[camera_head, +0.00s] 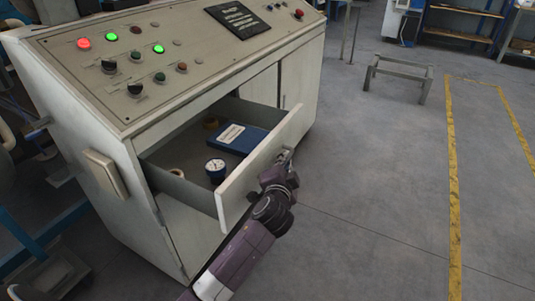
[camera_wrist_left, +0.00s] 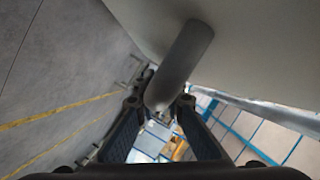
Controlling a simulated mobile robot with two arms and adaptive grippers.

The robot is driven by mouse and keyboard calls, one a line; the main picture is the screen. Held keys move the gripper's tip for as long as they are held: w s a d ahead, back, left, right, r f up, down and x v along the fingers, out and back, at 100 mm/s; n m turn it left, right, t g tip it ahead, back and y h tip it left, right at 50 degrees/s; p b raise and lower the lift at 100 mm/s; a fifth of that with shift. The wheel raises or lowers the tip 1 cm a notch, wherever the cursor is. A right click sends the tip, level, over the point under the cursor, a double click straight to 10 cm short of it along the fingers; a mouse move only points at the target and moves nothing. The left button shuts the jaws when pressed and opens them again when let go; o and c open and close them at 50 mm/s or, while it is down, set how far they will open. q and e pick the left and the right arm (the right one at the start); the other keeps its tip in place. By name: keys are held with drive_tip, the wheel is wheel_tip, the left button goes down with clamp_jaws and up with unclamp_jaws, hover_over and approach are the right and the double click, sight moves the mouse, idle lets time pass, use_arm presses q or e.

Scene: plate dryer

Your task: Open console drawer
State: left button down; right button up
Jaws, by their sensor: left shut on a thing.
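The console (camera_head: 110,110) is a pale cabinet with a sloping button panel on top. Its drawer stands pulled out, with its pale front panel (camera_head: 250,173) well clear of the console body. My left gripper (camera_head: 284,160) is at the outer face of the drawer front, shut on the handle. In the left wrist view the grey bar handle (camera_wrist_left: 182,62) runs from the pale drawer front (camera_wrist_left: 245,40) to between the fingers of my left gripper (camera_wrist_left: 160,108). My right gripper is not in view.
In the drawer lie a blue box or book (camera_head: 237,138), a round gauge (camera_head: 215,167) and tape-like rings (camera_head: 211,123). A low metal frame (camera_head: 399,75) stands on the floor at the back right. The floor (camera_head: 380,190) right of the console is clear.

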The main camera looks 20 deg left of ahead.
use_arm(q)
drive_tip(key=shift+s+d+f, duration=0.1)
drive_tip(key=shift+d, duration=1.3)
drive_tip(key=c, duration=2.3)
unclamp_jaws()
drive_tip(key=v, duration=1.2)
